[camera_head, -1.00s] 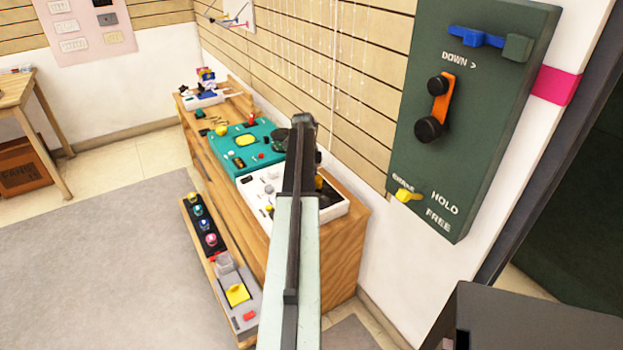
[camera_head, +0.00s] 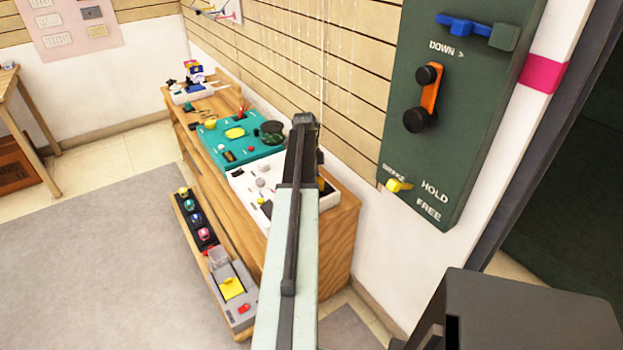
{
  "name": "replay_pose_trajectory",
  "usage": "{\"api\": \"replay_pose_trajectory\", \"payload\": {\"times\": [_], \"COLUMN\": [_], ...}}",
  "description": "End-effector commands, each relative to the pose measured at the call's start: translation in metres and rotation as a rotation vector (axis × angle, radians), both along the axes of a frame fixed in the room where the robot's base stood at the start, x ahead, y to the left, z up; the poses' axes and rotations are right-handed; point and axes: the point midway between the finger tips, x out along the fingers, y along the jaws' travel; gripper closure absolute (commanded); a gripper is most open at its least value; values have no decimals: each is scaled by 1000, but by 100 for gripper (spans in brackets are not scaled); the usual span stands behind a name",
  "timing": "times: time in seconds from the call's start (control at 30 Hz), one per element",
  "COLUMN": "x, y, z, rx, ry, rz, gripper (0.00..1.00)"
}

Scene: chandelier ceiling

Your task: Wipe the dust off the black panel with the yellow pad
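My arm reaches forward over the wooden cabinet, and its dark end (camera_head: 306,122) is above the white tray (camera_head: 240,183). My gripper's fingers are hidden behind the arm, so I cannot tell whether they are open or hold anything. A yellow pad-like piece (camera_head: 234,133) lies on the teal board, left of my arm. Another yellow piece (camera_head: 232,288) sits on a grey box on the low shelf. I cannot tell which is the task's pad. The black panel is not clearly identifiable; dark surfaces in the white tray are partly hidden by my arm. No dust is discernible.
The wooden cabinet (camera_head: 335,245) stands against the slatted wall. A low shelf in front bears a black strip (camera_head: 203,237) with coloured knobs. A green wall panel (camera_head: 455,110) with levers is at right. The grey carpet (camera_head: 90,260) at left is clear.

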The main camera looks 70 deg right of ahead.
Motion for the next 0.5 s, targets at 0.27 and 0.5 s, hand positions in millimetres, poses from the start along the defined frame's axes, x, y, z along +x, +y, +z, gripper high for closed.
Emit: {"api": "replay_pose_trajectory", "payload": {"times": [0.27, 0.5], "x": [-6, -24], "y": [5, 21], "z": [-1, -3], "rx": [-1, -1], "ry": [-1, -1], "rz": [0, 1], "gripper": [97, 97]}}
